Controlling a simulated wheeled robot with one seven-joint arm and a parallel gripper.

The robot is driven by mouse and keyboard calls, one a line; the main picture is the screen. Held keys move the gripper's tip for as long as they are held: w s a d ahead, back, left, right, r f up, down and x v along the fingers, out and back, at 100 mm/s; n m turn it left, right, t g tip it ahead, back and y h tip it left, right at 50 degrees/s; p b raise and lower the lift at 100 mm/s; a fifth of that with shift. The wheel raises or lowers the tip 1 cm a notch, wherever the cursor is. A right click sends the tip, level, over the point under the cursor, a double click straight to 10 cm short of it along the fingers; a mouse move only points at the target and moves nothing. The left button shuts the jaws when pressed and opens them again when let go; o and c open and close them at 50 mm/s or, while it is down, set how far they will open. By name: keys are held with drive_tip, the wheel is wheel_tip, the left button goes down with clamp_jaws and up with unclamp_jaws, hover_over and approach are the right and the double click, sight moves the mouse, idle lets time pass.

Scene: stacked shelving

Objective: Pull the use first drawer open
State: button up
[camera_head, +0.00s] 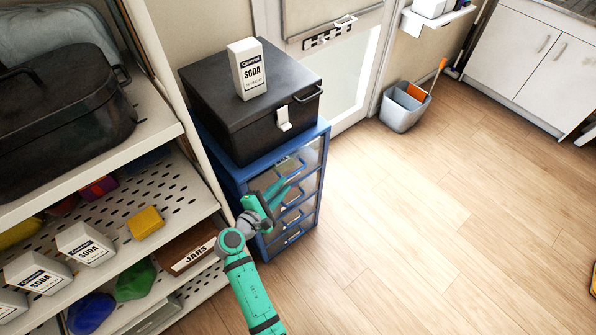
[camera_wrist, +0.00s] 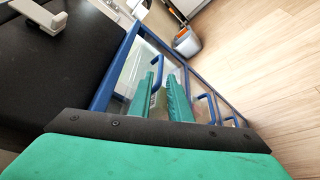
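A blue-framed drawer unit (camera_head: 236,176) with clear fronts stands on the floor beside the shelving. Its stacked drawers have blue handles. The top drawer (camera_head: 297,161) carries a small mark, but no "use first" wording is legible in either view. The drawers look shut. My gripper (camera_head: 280,190) is in front of the upper drawers with its two green fingers apart. In the wrist view my gripper (camera_wrist: 163,72) points at a clear front, close to a blue handle (camera_wrist: 182,69). Whether the fingers touch or straddle that handle is unclear. Nothing is visibly held.
A black box (camera_head: 225,110) with a soda carton (camera_head: 247,68) on it sits atop the drawer unit. White perforated shelving (camera_head: 165,195) with goods stands close on the left. A grey bin (camera_head: 400,112) is farther back.

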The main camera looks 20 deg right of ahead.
sight(297, 171)
drive_tip(key=x, duration=1)
drive_tip(key=shift+s, duration=0.15)
clamp_jaws()
